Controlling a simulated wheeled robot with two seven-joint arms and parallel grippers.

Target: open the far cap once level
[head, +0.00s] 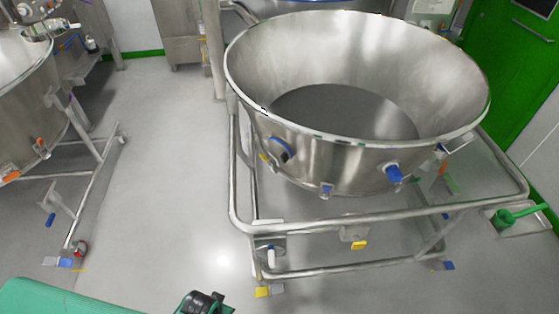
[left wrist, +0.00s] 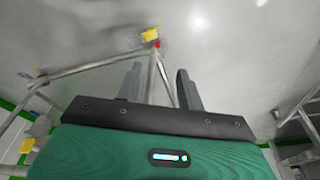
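A large steel bowl (head: 325,150) stands on a wheeled tube frame in the head view. A blue cap (head: 394,173) sits on a short fitting on its lower right wall. A curved blue piece (head: 281,146) is by a dark port on its left wall. I cannot tell which fitting is the far cap. In the left wrist view, my left gripper (left wrist: 160,82) has its two grey fingers apart, with nothing between them but floor and frame tubes behind. In the head view its fingers are not visible; green arm parts show at the bottom. My right gripper is not in view.
The frame's tube rail (head: 370,214) surrounds the bowl's lower part. Another steel vessel (head: 30,110) on a frame stands at left. A green scoop-like item (head: 515,215) lies in a tray at right. Bare grey floor (head: 165,170) lies between the vessels.

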